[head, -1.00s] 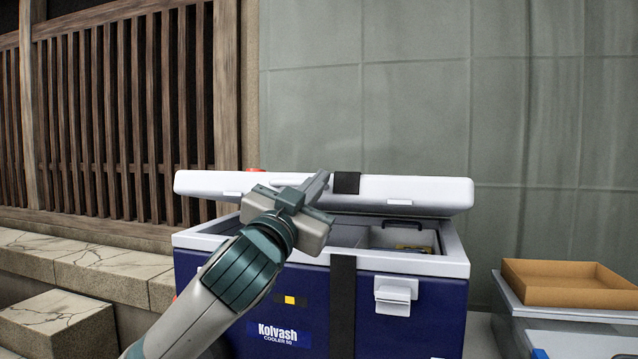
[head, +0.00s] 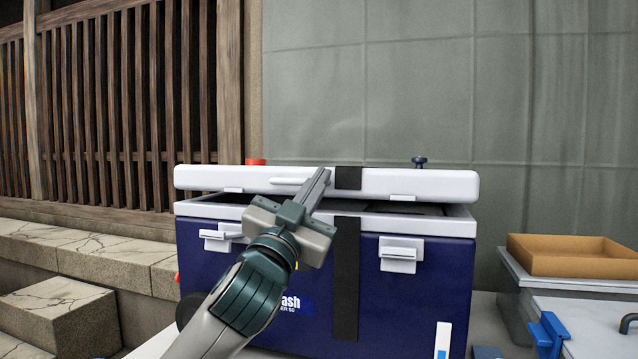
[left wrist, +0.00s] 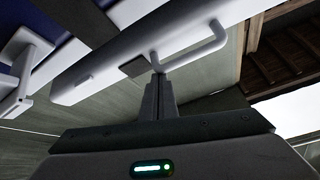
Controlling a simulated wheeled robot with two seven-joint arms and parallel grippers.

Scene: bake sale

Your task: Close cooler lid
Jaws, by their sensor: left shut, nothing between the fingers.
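The blue cooler (head: 400,290) with a white rim stands in front of me. Its white lid (head: 420,183) is tilted a little above the rim, with a narrow dark gap (head: 400,208) between them. My left gripper (head: 324,172) is shut and empty, with its fingertips at the lid's front edge, beside the lid handle (head: 288,181). In the left wrist view the shut fingers (left wrist: 158,82) are close to the handle (left wrist: 205,47) and the lid's edge (left wrist: 90,78); I cannot tell if they touch. My right gripper is not in view.
White latches (head: 401,254) are on the cooler's front, and a black strap (head: 346,280) runs down it. A brown tray (head: 570,262) sits on a grey box at the right. A wooden lattice and stone steps (head: 60,300) are at the left.

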